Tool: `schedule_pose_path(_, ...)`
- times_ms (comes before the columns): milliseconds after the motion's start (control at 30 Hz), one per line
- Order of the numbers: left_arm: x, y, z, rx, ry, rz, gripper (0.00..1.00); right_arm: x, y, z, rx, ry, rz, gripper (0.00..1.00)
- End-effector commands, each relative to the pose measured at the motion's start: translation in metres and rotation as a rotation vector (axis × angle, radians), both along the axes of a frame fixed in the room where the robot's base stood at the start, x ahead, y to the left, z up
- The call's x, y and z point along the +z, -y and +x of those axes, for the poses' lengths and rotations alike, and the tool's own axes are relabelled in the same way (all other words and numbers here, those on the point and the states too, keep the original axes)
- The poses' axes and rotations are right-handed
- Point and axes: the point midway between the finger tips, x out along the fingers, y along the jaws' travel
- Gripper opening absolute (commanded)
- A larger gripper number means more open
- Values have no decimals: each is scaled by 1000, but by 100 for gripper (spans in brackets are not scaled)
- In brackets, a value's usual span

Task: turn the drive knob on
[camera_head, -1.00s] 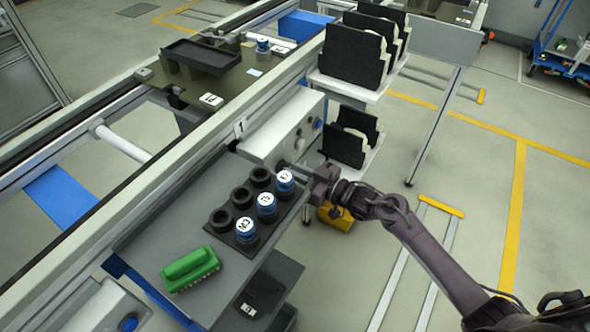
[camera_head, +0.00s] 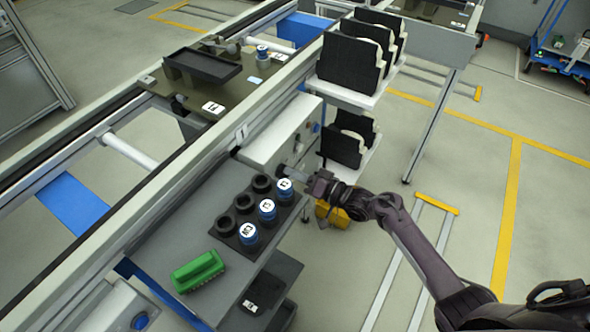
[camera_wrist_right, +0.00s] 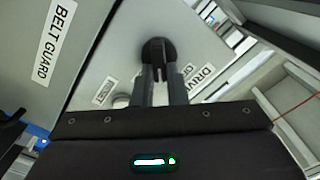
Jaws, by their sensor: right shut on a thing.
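The drive knob (camera_wrist_right: 158,50) is a dark round knob on a grey panel in the right wrist view, beside a label reading "DRIVE" (camera_wrist_right: 200,82). My right gripper (camera_wrist_right: 165,75) is shut on the knob, its two fingers reaching up to it. In the head view the right gripper (camera_head: 296,174) is at the front face of the grey control box (camera_head: 285,130), and hides the knob there. A pale round button (camera_wrist_right: 121,101) sits left of the fingers, near a label reading "RESET". My left gripper is not in view.
Blue-capped cylinders (camera_head: 267,210) stand in a black holder just left of my right gripper. A green brush-like block (camera_head: 198,270) lies on the grey shelf. Black panels in a rack (camera_head: 352,60) stand behind the gripper. A "BELT GUARD" panel (camera_wrist_right: 55,45) is at left.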

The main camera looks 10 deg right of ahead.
Motion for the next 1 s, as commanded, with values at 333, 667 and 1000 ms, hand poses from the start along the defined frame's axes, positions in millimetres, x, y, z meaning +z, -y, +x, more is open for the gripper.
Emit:
schedule_pose_path(333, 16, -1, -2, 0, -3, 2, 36, -1, 1, 2, -1, -232, 233, 0)
schedule_pose_path(667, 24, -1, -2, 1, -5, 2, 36, -5, 2, 2, -1, -418, 420, 0)
schedule_pose_path(1000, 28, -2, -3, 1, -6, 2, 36, -8, 2, 2, -1, -524, 524, 0)
